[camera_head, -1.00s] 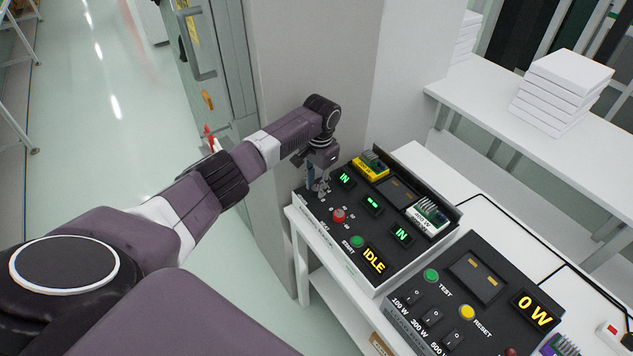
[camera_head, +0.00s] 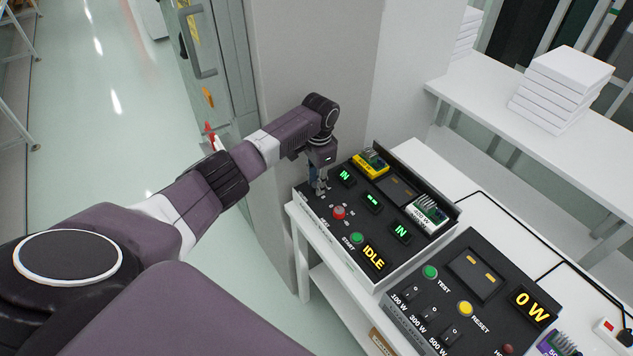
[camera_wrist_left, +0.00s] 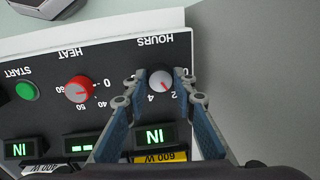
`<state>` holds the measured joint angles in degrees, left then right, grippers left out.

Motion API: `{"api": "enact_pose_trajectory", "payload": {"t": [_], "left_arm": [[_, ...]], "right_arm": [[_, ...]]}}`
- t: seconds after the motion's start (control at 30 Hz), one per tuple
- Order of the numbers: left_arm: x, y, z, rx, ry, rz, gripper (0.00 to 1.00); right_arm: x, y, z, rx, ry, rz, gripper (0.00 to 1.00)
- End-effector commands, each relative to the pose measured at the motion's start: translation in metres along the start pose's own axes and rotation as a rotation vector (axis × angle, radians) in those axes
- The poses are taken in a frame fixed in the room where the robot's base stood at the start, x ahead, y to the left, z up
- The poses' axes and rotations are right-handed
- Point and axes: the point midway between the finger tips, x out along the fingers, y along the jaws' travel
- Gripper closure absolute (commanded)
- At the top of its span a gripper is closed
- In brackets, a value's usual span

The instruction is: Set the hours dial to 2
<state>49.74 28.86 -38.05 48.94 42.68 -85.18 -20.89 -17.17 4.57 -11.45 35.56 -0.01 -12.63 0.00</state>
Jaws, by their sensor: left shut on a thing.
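The hours dial (camera_wrist_left: 159,80) is a pale round knob with a red pointer line, seen upside down in the left wrist view. Its pointer aims down and to the right, toward the printed 2; the 4 lies to the left of it. My left gripper (camera_head: 321,189) is at the far left end of the black control panel (camera_head: 325,224), pointing down. In the left wrist view its two fingers (camera_wrist_left: 166,82) are shut on the dial, one on each side. In the head view the gripper hides the dial.
The red heat dial (camera_head: 339,213) and green start button (camera_head: 357,238) sit along the same panel. Its displays read IN and IDLE (camera_head: 374,258). A second panel (camera_head: 478,300) showing 0 W stands nearer. A grey pillar (camera_head: 310,70) rises close behind my left arm.

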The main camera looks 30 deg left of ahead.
Motion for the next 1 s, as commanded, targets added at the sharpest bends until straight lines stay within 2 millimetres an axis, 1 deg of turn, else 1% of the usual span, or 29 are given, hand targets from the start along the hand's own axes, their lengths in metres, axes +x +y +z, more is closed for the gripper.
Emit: {"api": "enact_pose_trajectory", "payload": {"t": [0.03,0.07,0.2,0.23,0.47,0.57,0.63,0.77,0.9,1.0], "left_arm": [[-0.001,-0.001,-0.001,-0.001,0.003,-0.002,0.99],[-0.001,-0.001,-0.001,-0.001,0.003,-0.002,0.74],[-0.001,-0.001,-0.001,-0.001,0.002,-0.001,0.59],[-0.001,-0.001,-0.001,-0.001,0.002,-0.001,0.57],[-0.001,0.0,0.0,-0.001,0.001,-0.001,0.57],[-0.004,-0.001,-0.001,-0.001,0.002,-0.001,0.57],[-0.011,-0.001,-0.001,0.0,0.003,-0.001,0.57],[-0.034,-0.001,-0.002,0.0,0.005,-0.003,0.57],[-0.066,-0.001,-0.002,0.001,0.006,-0.003,0.57],[-0.086,-0.001,-0.001,-0.001,0.005,-0.003,0.57]], "right_arm": [[0.0,0.0,0.0,0.0,0.0,0.0,0.6],[0.0,0.0,0.0,0.0,0.0,0.0,0.6],[0.0,0.0,0.0,0.0,0.0,0.0,0.6],[0.0,0.0,0.0,0.0,0.0,0.0,0.6],[0.0,0.001,0.0,-0.001,0.0,0.001,0.6],[0.0,0.002,0.001,-0.001,-0.001,0.001,0.6],[0.0,0.001,0.001,-0.001,0.0,0.001,0.6],[0.0,0.001,0.001,-0.001,0.0,0.001,0.6],[0.0,0.0,0.001,0.0,-0.001,0.0,0.6],[0.0,0.0,0.001,0.0,-0.001,0.0,0.6]]}}
